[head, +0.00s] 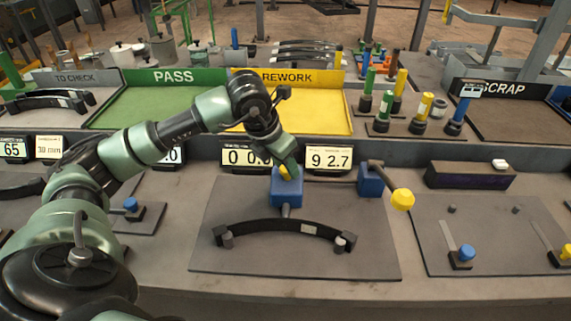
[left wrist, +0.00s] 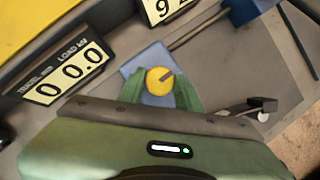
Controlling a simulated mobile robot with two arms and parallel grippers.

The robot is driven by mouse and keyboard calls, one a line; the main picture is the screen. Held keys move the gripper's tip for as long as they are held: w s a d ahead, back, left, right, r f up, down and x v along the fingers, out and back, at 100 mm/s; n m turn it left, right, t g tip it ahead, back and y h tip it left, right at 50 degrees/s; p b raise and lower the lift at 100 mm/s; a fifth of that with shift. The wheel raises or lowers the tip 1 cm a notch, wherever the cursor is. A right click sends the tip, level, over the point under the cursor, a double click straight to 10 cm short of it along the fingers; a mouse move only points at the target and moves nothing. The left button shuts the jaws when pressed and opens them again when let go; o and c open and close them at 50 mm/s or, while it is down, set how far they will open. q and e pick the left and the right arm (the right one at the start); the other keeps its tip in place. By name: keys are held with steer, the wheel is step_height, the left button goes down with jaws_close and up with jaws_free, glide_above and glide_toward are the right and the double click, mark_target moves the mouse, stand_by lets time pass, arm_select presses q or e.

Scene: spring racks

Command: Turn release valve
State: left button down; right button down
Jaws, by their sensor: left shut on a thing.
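A yellow round knob (head: 285,173), which looks like the release valve, sits on top of a blue block (head: 286,192) at the back of a dark plate. In the left wrist view the knob (left wrist: 159,81) has a dark slot or pointer toward the upper right. My left gripper (head: 289,167) comes down onto it from above, and its green fingers (left wrist: 160,92) are shut on it, one on either side. In the head view the gripper partly hides the knob. My right gripper is in neither view.
A curved dark leaf spring (head: 282,228) lies on the plate (head: 240,262) in front of the block. A yellow-ended lever (head: 402,199) juts from another blue block (head: 370,180). Displays read 00.0 (head: 246,157) and 92.7 (head: 329,158). Green and yellow trays stand behind.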

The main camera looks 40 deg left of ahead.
arm_select(q)
steer(key=c, duration=1)
jaws_free()
steer(key=shift+r, duration=0.1)
steer(key=v, duration=0.7)
steer(key=shift+s+r+b, duration=0.2)
steer(key=shift+r+b, duration=0.1)
steer(key=shift+b, duration=0.1)
